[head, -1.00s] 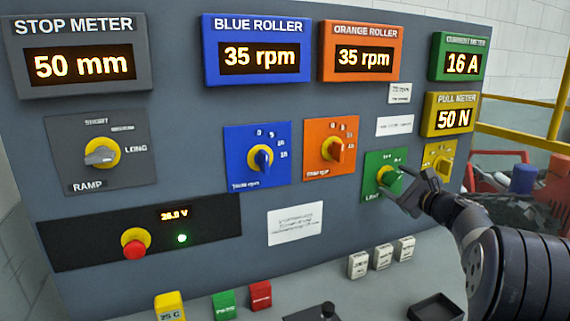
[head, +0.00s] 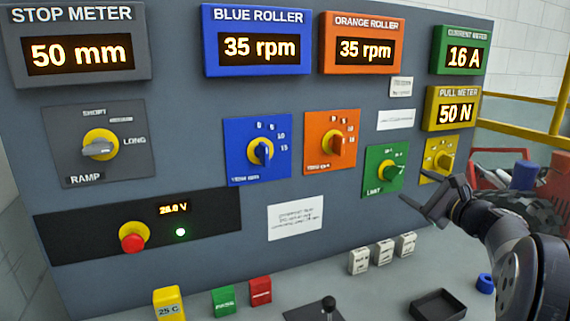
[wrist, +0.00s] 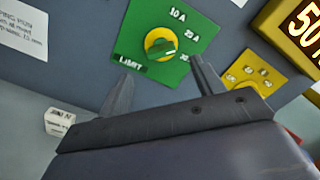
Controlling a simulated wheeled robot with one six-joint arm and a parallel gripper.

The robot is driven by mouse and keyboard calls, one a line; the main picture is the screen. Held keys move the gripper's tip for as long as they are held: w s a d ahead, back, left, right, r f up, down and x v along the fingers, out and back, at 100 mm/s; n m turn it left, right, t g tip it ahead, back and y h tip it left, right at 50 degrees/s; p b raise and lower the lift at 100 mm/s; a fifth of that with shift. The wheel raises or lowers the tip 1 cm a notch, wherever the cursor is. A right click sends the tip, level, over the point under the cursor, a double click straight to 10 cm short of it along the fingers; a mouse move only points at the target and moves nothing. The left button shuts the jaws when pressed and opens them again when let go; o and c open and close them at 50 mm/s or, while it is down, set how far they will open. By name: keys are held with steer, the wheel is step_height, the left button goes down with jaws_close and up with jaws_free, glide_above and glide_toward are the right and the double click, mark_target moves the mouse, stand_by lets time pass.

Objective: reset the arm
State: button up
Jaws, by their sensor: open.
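My gripper (head: 428,196) is open and empty, a little in front of the panel, below and to the right of the green limit knob (head: 393,175). The fingers are apart from the knob. In the wrist view my gripper (wrist: 162,85) shows two spread fingers, with the green knob (wrist: 160,47) beyond them, its pointer slanting. The yellow knob plate (head: 438,159) is just above my gripper in the head view; it also shows at the right in the wrist view (wrist: 262,75).
The grey control panel (head: 345,225) fills the back. On the shelf are several small blocks, such as a yellow one (head: 169,303), a black tray (head: 438,305), a black lever (head: 328,308) and a blue ring (head: 485,283). A yellow rail (head: 520,130) is at right.

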steer(key=x, duration=0.7)
steer(key=shift+r+p, duration=0.1)
steer(key=shift+p, duration=0.3)
steer(key=shift+w+r+p, duration=0.2)
steer(key=shift+p, duration=0.35)
steer(key=shift+s+r+m+p, duration=0.1)
steer(key=shift+s+m+p, duration=0.05)
steer(key=shift+m+p, duration=0.65)
steer(key=m+p, duration=0.3)
steer(key=p, duration=0.3)
steer(key=shift+p, duration=0.4)
steer(key=m+p, duration=0.4)
steer(key=p, duration=0.3)
steer(key=shift+d, duration=0.1)
steer(key=shift+s+d+p, duration=0.1)
steer(key=shift+p, duration=0.3)
steer(key=n+b, duration=0.1)
steer(key=b, duration=0.3)
glide_toward(398, 173)
steer(key=s+a+f, duration=0.1)
steer(key=s+a, duration=0.1)
steer(key=s, duration=0.1)
steer(key=shift+s+a+f+g+y, duration=0.2)
steer(key=shift+a+g+y, duration=0.2)
steer(key=shift+g, duration=0.2)
